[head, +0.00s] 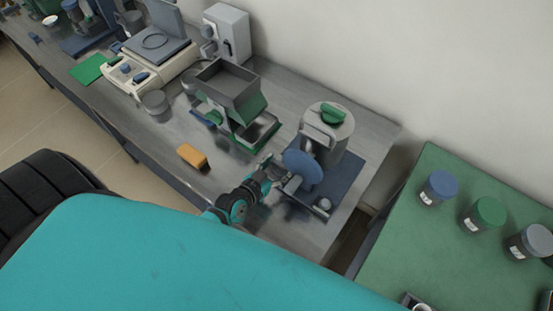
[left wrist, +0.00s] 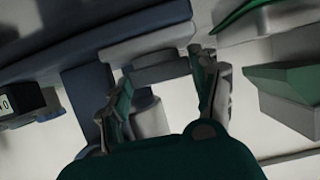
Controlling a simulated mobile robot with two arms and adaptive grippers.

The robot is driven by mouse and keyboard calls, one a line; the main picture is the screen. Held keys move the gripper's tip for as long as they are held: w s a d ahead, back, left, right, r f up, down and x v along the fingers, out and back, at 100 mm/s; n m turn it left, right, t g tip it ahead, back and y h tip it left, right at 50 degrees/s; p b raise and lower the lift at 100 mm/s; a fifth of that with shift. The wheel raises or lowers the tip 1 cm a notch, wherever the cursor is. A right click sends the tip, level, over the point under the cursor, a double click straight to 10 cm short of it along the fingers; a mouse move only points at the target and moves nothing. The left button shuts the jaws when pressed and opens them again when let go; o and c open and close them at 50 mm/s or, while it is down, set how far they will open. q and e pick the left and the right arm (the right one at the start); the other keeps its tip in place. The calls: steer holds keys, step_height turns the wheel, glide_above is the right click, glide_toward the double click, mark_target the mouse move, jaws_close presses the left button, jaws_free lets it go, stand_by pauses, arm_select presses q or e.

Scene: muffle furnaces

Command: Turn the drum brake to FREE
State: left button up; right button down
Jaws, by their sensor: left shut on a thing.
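A grey drum machine (head: 338,145) with a green piece (head: 333,113) on its lid stands on a dark blue base (head: 345,180). A blue disc (head: 302,167) is on its near side. My left gripper (head: 277,182) is beside the disc, low over the bench, shut on a small grey part of the machine. In the left wrist view, a grey cylindrical part (left wrist: 150,118) lies between the fingers. The exact contact is partly hidden. I cannot read any FREE marking or tell the brake's setting. My right gripper is not in view.
A grey and green hopper device (head: 235,95) stands left of the drum on the metal bench (head: 375,125). An orange block (head: 192,156) lies near the front edge. A green table (head: 420,225) with lidded jars (head: 438,188) is at right.

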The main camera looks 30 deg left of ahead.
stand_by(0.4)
arm_select(q)
steer(key=o, duration=1.2)
steer(key=shift+v, duration=4.05)
steer(key=shift+f, duration=0.1)
